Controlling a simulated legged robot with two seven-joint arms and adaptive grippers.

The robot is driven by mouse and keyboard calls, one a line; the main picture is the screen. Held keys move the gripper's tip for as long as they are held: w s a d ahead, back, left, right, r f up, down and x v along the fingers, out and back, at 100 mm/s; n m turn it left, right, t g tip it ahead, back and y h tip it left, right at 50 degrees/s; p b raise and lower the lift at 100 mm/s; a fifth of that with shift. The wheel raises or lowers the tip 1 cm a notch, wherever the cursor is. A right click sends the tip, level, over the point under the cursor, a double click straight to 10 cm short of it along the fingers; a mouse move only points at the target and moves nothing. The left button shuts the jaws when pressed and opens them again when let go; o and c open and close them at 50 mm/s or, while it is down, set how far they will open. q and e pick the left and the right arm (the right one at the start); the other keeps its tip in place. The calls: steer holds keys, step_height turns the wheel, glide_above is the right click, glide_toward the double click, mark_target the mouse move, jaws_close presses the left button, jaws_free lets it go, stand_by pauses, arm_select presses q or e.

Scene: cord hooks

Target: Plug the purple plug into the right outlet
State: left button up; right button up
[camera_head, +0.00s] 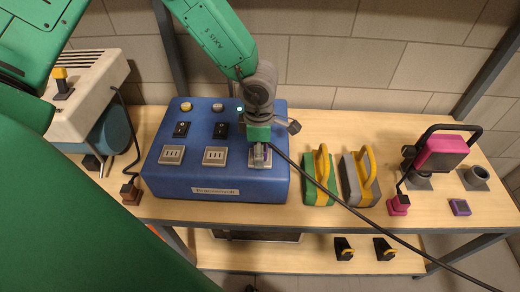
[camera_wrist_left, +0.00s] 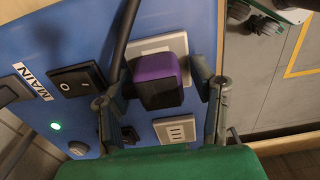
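The purple plug (camera_wrist_left: 160,80) is at the face of the right outlet (camera_wrist_left: 158,45) in the left wrist view. I cannot tell how deep it sits. In the head view it is mostly hidden by my left gripper (camera_head: 262,155), which is over the right outlet on the blue box (camera_head: 220,180). In the wrist view my left gripper (camera_wrist_left: 164,88) has one finger on each side of the plug, with a narrow gap showing at the right finger. A black cord (camera_head: 350,208) runs from there to the lower right. My right gripper is not in view.
The left outlet (camera_head: 172,155) and middle outlet (camera_head: 215,155) are empty. Green (camera_head: 318,190) and grey (camera_head: 360,180) blocks with yellow handles stand right of the box. A pink lamp (camera_head: 445,153) and pink plug (camera_head: 398,204) are farther right. A beige machine (camera_head: 88,90) is at left.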

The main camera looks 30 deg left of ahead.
arm_select(q)
steer(key=shift+r, duration=0.1)
steer(key=shift+r, duration=0.3)
step_height(320, 180, up, 11)
stand_by(0.4)
steer(key=shift+a, duration=0.1)
stand_by(0.4)
